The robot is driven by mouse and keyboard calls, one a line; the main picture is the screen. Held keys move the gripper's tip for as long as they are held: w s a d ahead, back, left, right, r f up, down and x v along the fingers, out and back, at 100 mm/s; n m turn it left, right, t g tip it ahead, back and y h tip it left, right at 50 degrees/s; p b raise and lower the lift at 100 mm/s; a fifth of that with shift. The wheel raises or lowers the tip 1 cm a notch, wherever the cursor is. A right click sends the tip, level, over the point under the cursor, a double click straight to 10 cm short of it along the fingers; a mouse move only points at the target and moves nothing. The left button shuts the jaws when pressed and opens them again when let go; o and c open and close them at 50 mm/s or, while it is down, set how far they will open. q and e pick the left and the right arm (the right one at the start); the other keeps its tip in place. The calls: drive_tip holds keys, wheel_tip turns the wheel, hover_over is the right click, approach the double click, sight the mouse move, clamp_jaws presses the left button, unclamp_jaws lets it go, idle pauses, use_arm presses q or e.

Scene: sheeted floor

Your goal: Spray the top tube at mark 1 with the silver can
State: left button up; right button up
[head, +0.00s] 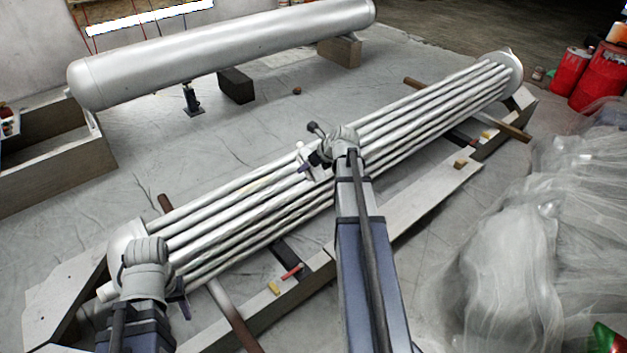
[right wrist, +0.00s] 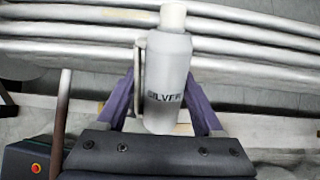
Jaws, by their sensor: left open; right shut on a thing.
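A bundle of several long silver-grey tubes (head: 230,205) lies diagonally across the floor in the head view; tubes also cross the right wrist view (right wrist: 260,50). I cannot read a mark 1 on them. My right gripper (right wrist: 163,90) is shut on the silver can (right wrist: 168,70), a pale can with a white cap and partly hidden dark lettering. The can is upright in the right wrist view, in front of the tubes. In the head view the can (head: 304,152) is small, over the bundle's middle. My left gripper (head: 180,302) is open near the bundle's near end, partly hidden by its wrist.
A wooden cradle (head: 395,232) runs along the bundle. A large grey cylinder (head: 220,52) lies behind on blocks (head: 237,86). Clear plastic sheeting (head: 510,250) and red cans (head: 570,72) are at right. A red stick (head: 292,271) lies on the cradle. Floor between cylinder and bundle is mostly clear.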

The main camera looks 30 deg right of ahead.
drive_tip(key=shift+s+d+f, duration=0.15)
drive_tip(key=shift+s+f, duration=0.45)
drive_tip(key=shift+s, duration=0.05)
drive_tip(key=b+x, duration=0.5)
drive_tip(key=x, duration=0.1)
drive_tip(key=s+a, duration=0.2)
drive_tip(key=a, duration=2)
drive_tip(key=shift+s+a+r+p, duration=0.15)
drive_tip(key=shift+s+r+p, duration=0.05)
drive_tip(key=shift+r+p, duration=0.2)
drive_tip(key=shift+o, duration=1.1)
clamp_jaws()
drive_tip(key=d, duration=0.7)
drive_tip(key=w+d, duration=0.1)
drive_tip(key=d, duration=1.4)
drive_tip(key=shift+w+d, duration=0.25)
drive_tip(key=shift+w, duration=0.1)
